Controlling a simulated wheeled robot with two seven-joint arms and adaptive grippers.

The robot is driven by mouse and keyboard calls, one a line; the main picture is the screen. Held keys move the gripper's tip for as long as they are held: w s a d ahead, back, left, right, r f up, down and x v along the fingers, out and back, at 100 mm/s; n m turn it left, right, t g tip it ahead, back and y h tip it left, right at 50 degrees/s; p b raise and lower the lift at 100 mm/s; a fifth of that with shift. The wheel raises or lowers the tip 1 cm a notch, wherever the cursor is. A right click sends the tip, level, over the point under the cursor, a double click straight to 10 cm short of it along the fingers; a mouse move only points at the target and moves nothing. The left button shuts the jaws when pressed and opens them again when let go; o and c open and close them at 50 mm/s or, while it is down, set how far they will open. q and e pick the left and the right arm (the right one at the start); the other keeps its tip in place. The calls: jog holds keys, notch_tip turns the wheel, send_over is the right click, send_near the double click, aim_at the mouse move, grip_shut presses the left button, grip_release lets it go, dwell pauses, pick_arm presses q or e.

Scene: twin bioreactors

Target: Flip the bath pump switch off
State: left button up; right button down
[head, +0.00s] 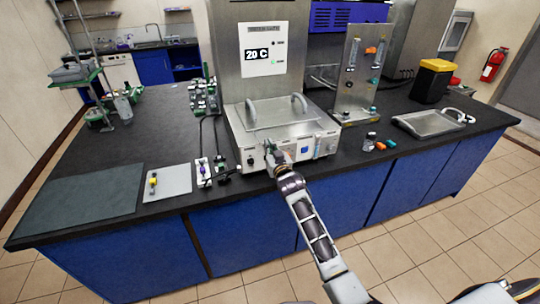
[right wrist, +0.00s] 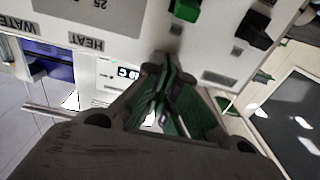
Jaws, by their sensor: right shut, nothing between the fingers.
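The steel bath (head: 281,118) stands on the dark bench, with a light front panel that carries labels and controls. My right gripper (head: 273,158) is at the left part of this panel. In the right wrist view its fingertips (right wrist: 168,62) are together and empty, close to the panel. A green switch (right wrist: 187,10) and a black switch (right wrist: 255,30) show on the panel near the fingertips. I cannot read the small labels by them, so I cannot tell which is the pump switch. Whether the fingers touch the panel is unclear. My left gripper is not in view.
A sign reading 20 C (head: 263,52) is behind the bath. A mat (head: 85,198), a light plate (head: 167,182) and a small switch unit with cables (head: 203,172) lie left. Small coloured items (head: 380,144) and a metal tray (head: 428,123) are right.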

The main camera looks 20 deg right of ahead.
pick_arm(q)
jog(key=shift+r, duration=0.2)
pick_arm(e)
jog(key=shift+s+f, duration=0.3)
jog(key=shift+f, duration=0.45)
jog(key=shift+s+f, duration=0.25)
jog(key=shift+f, duration=0.5)
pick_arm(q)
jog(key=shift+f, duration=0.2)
pick_arm(e)
jog(key=shift+f, duration=0.1)
pick_arm(q)
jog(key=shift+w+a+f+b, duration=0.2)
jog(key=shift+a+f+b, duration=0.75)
jog(key=shift+b, duration=0.05)
pick_arm(e)
jog(key=shift+s+f+t, duration=0.1)
jog(key=shift+f+t, duration=0.05)
jog(key=shift+t, duration=0.25)
